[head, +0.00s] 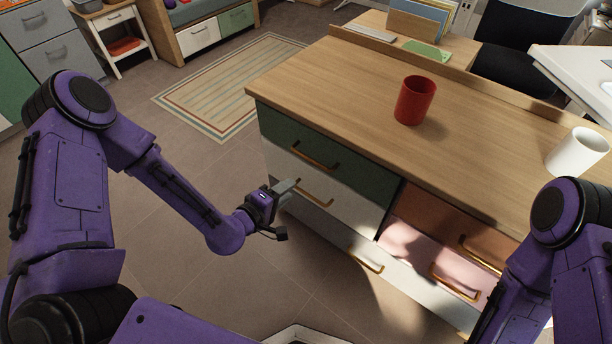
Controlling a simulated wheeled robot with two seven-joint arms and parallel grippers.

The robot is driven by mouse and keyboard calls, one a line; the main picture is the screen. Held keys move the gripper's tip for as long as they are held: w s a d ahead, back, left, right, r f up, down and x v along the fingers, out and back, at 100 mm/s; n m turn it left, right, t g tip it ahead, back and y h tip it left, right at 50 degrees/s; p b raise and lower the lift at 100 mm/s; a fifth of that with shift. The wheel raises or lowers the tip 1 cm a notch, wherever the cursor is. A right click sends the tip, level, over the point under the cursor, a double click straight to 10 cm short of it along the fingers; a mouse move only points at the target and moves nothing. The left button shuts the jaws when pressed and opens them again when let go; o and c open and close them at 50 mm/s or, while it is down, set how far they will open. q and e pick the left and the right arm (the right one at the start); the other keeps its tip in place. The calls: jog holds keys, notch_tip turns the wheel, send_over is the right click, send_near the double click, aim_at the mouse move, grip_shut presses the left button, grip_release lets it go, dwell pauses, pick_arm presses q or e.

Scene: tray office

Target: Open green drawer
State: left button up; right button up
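The green drawer (352,171) is the top left drawer of the wooden-topped desk, and its front looks flush with the desk. Its brass bar handle (314,156) is bare. My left gripper (288,190) is in front of the desk, lower than the green drawer's handle and to its left in the picture. Its fingertips show close to the left end of the handle (313,189) of the white drawer below; I cannot tell whether they touch it. The fingers are small and seen from behind, so their opening is unclear. My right gripper is not in view; only part of that arm shows.
A red cup (415,101) and a white mug (577,152) stand on the desk top (350,90). Orange (440,221) and pink (425,262) drawers are on the right. A striped rug (225,85) lies behind. The floor left of the desk is clear.

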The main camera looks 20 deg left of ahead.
pick_arm(q)
jog(key=w+d+t, duration=0.1)
jog(key=w+d, duration=0.2)
jog(key=w, duration=0.8)
jog(key=shift+d+h, duration=0.25)
jog(key=shift+h, duration=0.15)
grip_shut()
